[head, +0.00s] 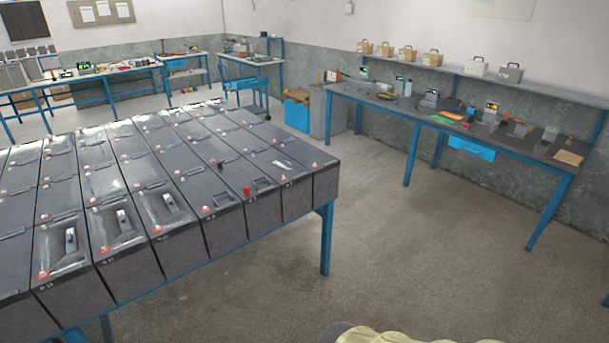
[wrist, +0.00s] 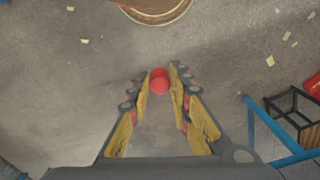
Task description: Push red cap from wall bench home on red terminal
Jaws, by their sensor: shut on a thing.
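In the wrist view my gripper (wrist: 160,76) is shut on a small round red cap (wrist: 160,81), held between the yellow-padded fingertips above bare floor. In the head view rows of dark grey batteries (head: 185,250) stand on a blue-legged rack at the left and centre. Several have small red terminal spots at their front edges, such as a red terminal (head: 157,229). A taller red piece (head: 247,190) stands up on one front-row battery. I cannot tell which red terminal is the task's. The wall bench (head: 345,93) is at the right, away from the rack.
The wall bench holds small tools, boxes and an orange-green sheet (head: 448,120). A shelf (head: 455,68) with several cases runs above it. Open floor (head: 390,230) lies between rack and bench. In the wrist view a blue frame (wrist: 268,140) is at the right and a round-rimmed object (wrist: 155,14) at the top.

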